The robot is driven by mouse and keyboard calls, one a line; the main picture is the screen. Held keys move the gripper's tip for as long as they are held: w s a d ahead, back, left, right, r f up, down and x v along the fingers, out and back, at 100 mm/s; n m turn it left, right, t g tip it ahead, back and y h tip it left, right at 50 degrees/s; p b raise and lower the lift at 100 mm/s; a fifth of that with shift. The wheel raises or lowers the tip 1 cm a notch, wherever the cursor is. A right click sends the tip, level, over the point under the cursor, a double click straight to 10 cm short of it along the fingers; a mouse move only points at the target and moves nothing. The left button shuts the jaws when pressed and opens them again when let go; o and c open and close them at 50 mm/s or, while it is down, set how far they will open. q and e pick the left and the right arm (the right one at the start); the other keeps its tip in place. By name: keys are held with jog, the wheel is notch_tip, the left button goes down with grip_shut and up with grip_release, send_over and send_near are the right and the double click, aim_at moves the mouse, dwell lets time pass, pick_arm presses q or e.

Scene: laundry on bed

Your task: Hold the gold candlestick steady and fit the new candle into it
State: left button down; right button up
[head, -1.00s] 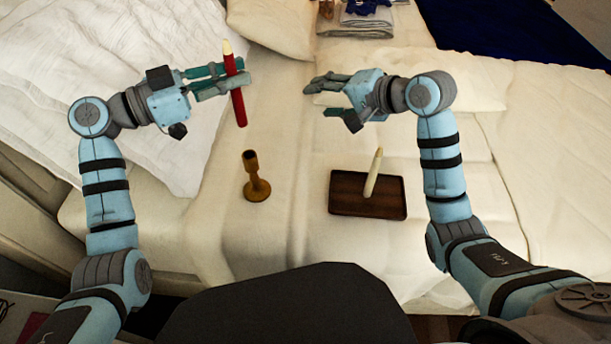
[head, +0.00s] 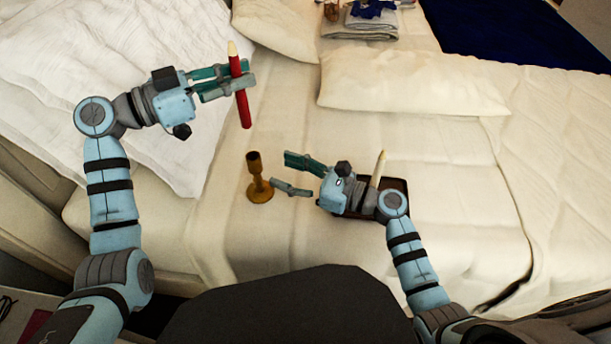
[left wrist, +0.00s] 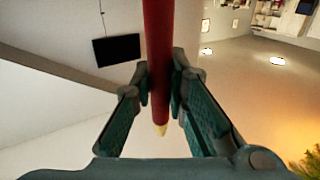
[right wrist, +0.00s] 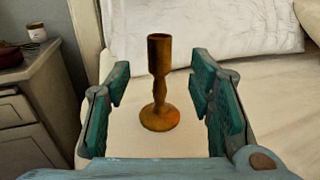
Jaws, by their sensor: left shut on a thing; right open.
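The gold candlestick (head: 257,182) stands upright on the bed, its cup at the top appearing empty. My left gripper (head: 238,79) is shut on a red candle with a pale tip (head: 243,110), held nearly upright above and beyond the candlestick; the candle also shows between the fingers in the left wrist view (left wrist: 157,40). My right gripper (head: 281,170) is open and low, just right of the candlestick, pointing at it. In the right wrist view the candlestick (right wrist: 160,88) stands centred between the open fingers, apparently touching neither.
A cream candle (head: 379,166) rises from a dark brown tray (head: 400,184), partly hidden behind my right arm. Pillows (head: 410,85) and folded cloths (head: 368,24) lie at the far side. The bedcover right of the tray is clear.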

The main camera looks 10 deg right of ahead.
aim_at(260, 163)
jog(key=x, duration=0.7)
jog(key=shift+a, duration=0.15)
grip_shut()
